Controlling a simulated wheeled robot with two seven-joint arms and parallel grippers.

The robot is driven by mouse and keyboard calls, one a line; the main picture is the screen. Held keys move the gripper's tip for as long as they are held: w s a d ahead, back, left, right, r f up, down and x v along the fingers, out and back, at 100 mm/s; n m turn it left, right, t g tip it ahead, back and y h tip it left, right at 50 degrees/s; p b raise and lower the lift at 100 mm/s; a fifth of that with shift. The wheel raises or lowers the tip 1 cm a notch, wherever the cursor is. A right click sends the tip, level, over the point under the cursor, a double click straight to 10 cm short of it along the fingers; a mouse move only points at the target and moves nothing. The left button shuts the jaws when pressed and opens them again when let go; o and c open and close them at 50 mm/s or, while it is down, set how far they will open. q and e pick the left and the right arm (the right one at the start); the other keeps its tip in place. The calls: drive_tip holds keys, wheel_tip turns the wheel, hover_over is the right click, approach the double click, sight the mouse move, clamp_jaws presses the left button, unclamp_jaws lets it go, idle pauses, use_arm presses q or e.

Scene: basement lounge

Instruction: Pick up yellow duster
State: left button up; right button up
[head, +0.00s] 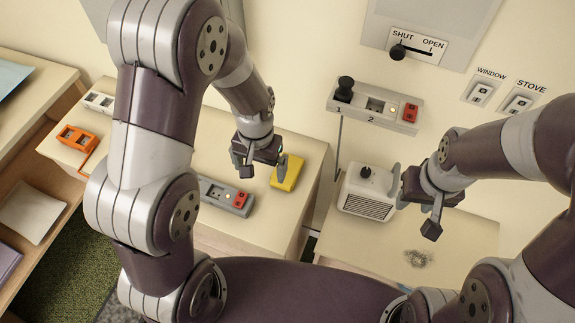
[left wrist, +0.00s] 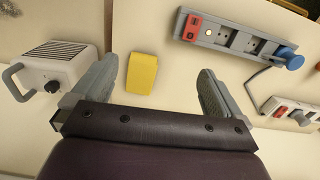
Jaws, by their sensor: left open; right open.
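The yellow duster (head: 287,173) lies flat on the cream table top near its right edge. It also shows in the left wrist view (left wrist: 141,74), ahead of my fingers and nearer the left one. My left gripper (head: 263,168) is open and empty, above the table just left of the duster; its two fingers also show in the left wrist view (left wrist: 153,88). My right gripper (head: 415,205) is open, beside the white heater-like box (head: 368,193) on the right table. I cannot tell whether it touches the box's handle.
A grey power strip (head: 226,196) with a red switch lies left of the duster. Another strip (head: 378,106) is on the wall. An orange socket block (head: 77,137) sits at far left. A gap separates the two tables. A grey dust patch (head: 418,258) lies on the right table.

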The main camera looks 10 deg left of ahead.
sight(295, 164)
use_arm(q)
drive_tip(key=w+d+f, duration=0.2)
drive_tip(key=w, duration=0.4)
drive_tip(key=w+d+f, duration=0.3)
drive_tip(key=w, duration=0.2)
drive_tip(key=f+p, duration=0.2)
drive_tip(key=f, duration=0.3)
drive_tip(key=f+p, duration=0.3)
drive_tip(key=f, duration=0.2)
drive_tip(key=shift+a+f, duration=0.2)
drive_tip(key=shift+f, duration=0.55)
use_arm(e)
drive_tip(key=r, duration=0.5)
drive_tip(key=shift+w+r, duration=0.2)
use_arm(q)
drive_tip(key=c, duration=1.1)
